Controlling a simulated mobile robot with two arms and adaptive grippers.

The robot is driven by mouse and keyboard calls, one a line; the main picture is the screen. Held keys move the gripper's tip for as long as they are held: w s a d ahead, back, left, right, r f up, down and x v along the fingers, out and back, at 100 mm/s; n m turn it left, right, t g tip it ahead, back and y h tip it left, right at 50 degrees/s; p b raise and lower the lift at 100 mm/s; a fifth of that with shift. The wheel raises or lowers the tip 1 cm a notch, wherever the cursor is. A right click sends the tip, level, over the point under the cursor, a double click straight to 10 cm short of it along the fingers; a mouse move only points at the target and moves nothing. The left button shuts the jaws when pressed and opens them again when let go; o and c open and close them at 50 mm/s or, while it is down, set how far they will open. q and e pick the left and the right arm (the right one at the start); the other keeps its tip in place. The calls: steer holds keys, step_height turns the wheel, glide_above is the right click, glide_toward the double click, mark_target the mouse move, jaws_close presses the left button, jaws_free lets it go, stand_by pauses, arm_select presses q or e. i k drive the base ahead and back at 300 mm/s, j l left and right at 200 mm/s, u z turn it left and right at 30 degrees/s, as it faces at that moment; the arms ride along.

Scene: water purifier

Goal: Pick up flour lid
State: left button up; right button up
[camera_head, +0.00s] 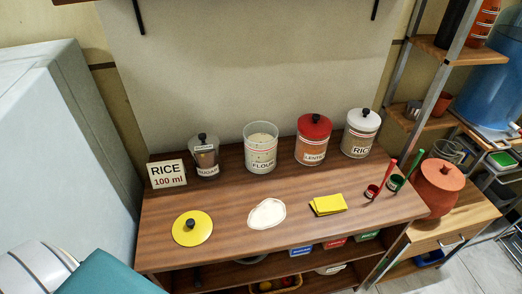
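A round yellow lid (192,228) with a black knob lies flat, knob up, on the front left of the wooden table (160,255). It appears to be the flour lid. The glass jar labelled FLOUR (261,150) stands upright at the back middle of the table, without a lid, with pale contents inside. The yellow lid is apart from the jar, to its front left. Neither of my grippers shows in this view.
Jars of sugar (205,158), lentils (312,140) and rice (360,134) stand along the back. A RICE 100 ml sign (168,175), white patch (267,214), yellow cloth (328,204), red scoop (373,190) and green scoop (396,182) are on the table. Space around the lid is clear.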

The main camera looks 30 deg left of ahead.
mark_target(192, 227)
steer(key=u, duration=1.5)
steer(key=k, duration=0.1)
